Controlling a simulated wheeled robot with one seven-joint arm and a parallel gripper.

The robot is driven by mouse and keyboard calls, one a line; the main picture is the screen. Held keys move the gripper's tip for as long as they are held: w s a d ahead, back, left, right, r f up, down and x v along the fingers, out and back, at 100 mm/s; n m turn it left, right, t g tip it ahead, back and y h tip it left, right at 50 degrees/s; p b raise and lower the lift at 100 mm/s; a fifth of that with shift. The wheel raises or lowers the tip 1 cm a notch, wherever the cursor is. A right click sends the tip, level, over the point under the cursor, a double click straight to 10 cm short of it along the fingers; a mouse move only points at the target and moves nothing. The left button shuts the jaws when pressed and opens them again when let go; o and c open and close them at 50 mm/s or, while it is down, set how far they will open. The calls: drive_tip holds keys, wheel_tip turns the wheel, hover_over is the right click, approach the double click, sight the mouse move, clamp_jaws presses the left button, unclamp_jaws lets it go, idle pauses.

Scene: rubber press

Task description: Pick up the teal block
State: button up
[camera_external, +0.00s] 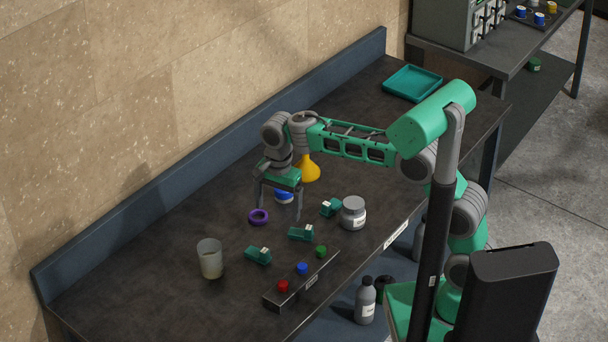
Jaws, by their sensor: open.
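Three small teal blocks with pale labels lie on the dark tabletop: one at the front left (258,255), one in the middle (301,233) and one at the right (330,208). They look alike, and I cannot tell which one the task means. My gripper (278,211) points down over the table, with its two fingers wide apart and nothing held. Its right fingertip shows just above the middle teal block in the picture. Fingertip height above the table is hard to judge.
Near my gripper are a purple ring (258,217), a blue-and-white item (284,196) and a yellow funnel (308,171). A grey jar (353,213), a cup (210,259) and a strip with coloured knobs (312,277) stand around the blocks. A teal tray (412,70) lies far back.

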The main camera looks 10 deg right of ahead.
drive_tip(key=m, duration=0.1)
hover_over(257, 253)
wheel_tip(257, 253, down, 3)
drive_tip(key=shift+d+r, duration=0.1)
drive_tip(key=shift+r, duration=0.05)
wheel_tip(257, 253, down, 8)
drive_tip(key=shift+r+p, duration=0.2)
drive_tip(key=shift+p, duration=0.5)
drive_tip(key=c, duration=1.7)
